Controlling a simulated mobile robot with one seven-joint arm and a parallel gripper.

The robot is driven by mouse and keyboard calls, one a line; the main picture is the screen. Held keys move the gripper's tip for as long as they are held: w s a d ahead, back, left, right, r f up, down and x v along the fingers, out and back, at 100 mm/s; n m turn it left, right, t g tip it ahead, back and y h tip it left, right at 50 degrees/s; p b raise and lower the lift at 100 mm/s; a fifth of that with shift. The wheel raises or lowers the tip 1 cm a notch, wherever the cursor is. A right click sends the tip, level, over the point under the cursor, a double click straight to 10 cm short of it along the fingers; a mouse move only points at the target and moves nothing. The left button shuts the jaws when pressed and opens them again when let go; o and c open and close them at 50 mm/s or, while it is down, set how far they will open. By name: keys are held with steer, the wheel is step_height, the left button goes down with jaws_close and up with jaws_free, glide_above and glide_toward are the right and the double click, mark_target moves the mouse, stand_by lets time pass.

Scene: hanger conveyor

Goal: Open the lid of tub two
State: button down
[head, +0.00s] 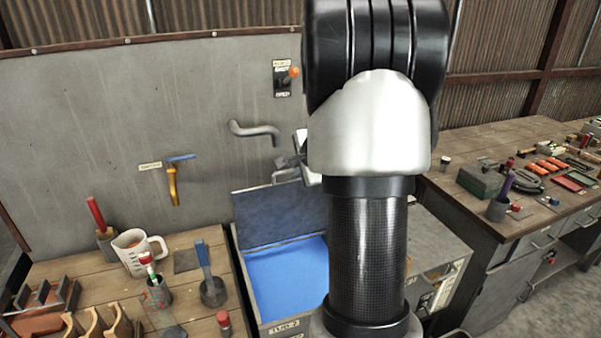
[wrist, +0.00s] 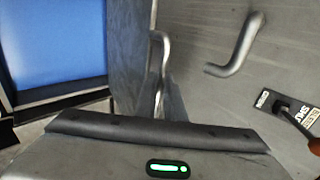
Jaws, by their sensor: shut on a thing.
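Tub two (head: 240,262), labelled TUB-2 on its front, stands between the benches with blue showing inside. Its grey lid (head: 280,215) is swung up and stands steeply at the tub's back, leaving the top open. In the wrist view the blue inside (wrist: 55,40) is at left and the lid (wrist: 130,60) rises beside it. A metal bar handle (wrist: 157,75) shows along the lid. My gripper (head: 293,165) is at the lid's upper edge, shut on the handle. My arm hides much of it and the tub's right side; the fingertips are not clear in the wrist view.
A grey wall panel (head: 100,130) stands close behind, with a bent pipe hook (head: 255,131) and an orange-knobbed switch (head: 292,72). The left bench holds a measuring jug (head: 133,252) and several tools. A cluttered bench (head: 460,140) stands at right.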

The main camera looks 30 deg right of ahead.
steer(key=shift+w+d+r, duration=0.1)
steer(key=shift+w+r, duration=0.1)
steer(key=shift+w, duration=0.45)
steer(key=c, duration=1.9)
jaws_free()
steer(key=shift+o, duration=0.3)
steer(key=shift+s, duration=0.1)
steer(key=shift+f, duration=0.1)
steer(key=p+v, duration=0.2)
steer(key=v, duration=1.5)
steer(key=shift+r, duration=0.4)
